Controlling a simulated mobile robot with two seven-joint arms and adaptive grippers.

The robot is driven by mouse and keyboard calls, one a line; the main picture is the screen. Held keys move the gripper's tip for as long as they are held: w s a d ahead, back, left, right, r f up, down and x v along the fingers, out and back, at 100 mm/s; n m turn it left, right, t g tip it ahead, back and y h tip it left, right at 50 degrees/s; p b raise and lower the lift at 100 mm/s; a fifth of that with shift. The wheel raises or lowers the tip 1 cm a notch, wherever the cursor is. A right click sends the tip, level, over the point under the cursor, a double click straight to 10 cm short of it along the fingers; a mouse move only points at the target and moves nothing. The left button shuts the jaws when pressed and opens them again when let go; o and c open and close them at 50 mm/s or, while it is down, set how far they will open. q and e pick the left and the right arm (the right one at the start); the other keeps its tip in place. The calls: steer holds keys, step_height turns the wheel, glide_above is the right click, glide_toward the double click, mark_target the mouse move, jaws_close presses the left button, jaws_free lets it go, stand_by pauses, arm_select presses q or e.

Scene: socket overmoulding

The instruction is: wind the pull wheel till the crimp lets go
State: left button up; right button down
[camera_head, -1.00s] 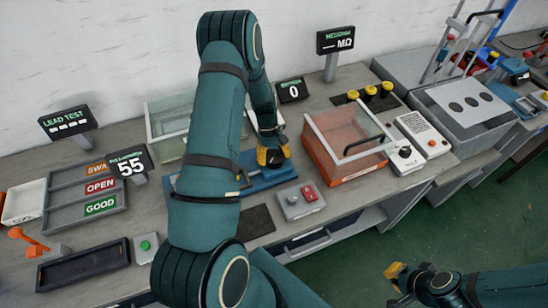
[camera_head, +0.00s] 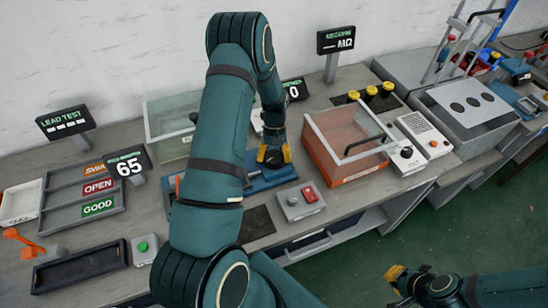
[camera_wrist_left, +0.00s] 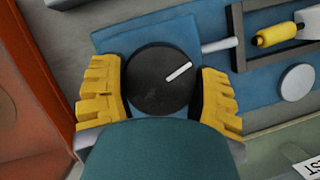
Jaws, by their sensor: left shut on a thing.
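The pull wheel is a black disc with a white mark, seen in the left wrist view (camera_wrist_left: 160,79) on a blue base plate (camera_wrist_left: 112,38). My left gripper (camera_head: 273,157) is over the blue base in the head view, mostly hiding the wheel. In the left wrist view its yellow fingers (camera_wrist_left: 160,97) are on either side of the wheel, shut on it. A pale rod runs from the base toward a yellow-handled part (camera_wrist_left: 277,35); the crimp itself I cannot make out.
An orange-walled clear box (camera_head: 345,175) stands just right of the wheel. A grey box with a red button (camera_head: 300,202) sits in front. A glass tank (camera_head: 165,140) and a sorting tray (camera_head: 123,213) lie to the left.

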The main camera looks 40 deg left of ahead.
arm_select(q)
steer(key=o, duration=1.2)
steer(key=shift+o, duration=0.2)
steer(key=v, duration=1.2)
